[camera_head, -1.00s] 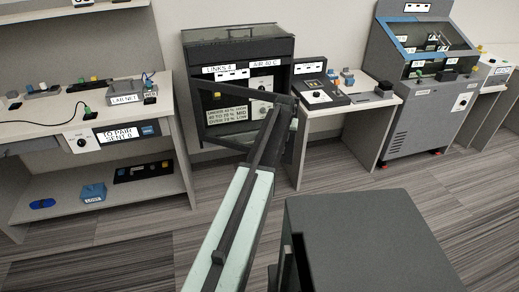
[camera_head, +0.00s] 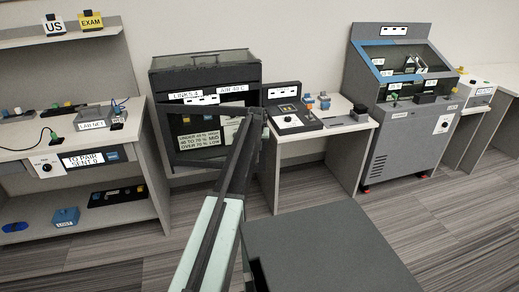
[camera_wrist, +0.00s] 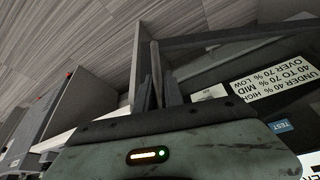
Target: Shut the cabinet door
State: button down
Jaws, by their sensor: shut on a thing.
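The dark cabinet (camera_head: 206,70) stands against the wall between the shelf unit and a small table. Its door (camera_head: 205,107), a dark frame with an open-looking middle, stands a little out from the cabinet front, its free edge at the right. My gripper (camera_head: 258,113) is at that free edge, small and partly hidden by my arm. In the wrist view, my gripper (camera_wrist: 158,88) is shut on an upright bar, seemingly the door handle (camera_wrist: 156,62). The door frame (camera_wrist: 235,40) runs right from there, with the cabinet's label panel (camera_wrist: 275,90) beyond it.
A shelf unit (camera_head: 150,170) with several small devices stands left of the cabinet. A small table (camera_head: 345,122) with a control box (camera_head: 290,117) stands close at its right, near my gripper. A grey machine (camera_head: 395,140) is further right. The striped floor (camera_head: 440,230) is clear.

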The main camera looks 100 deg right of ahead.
jog(key=shift+w+d, duration=0.2)
jog(key=shift+w, duration=0.1)
jog(key=c, duration=1.5)
grip_release()
jog(key=shift+o, duration=0.2)
jog(key=shift+s+a, duration=0.15)
jog(key=s+p+v, duration=0.1)
jog(key=p+v, duration=0.6)
jog(key=shift+w+r, duration=0.4)
jog(key=shift+w, duration=0.15)
jog(key=shift+a, duration=0.15)
jog(key=shift+c, duration=0.3)
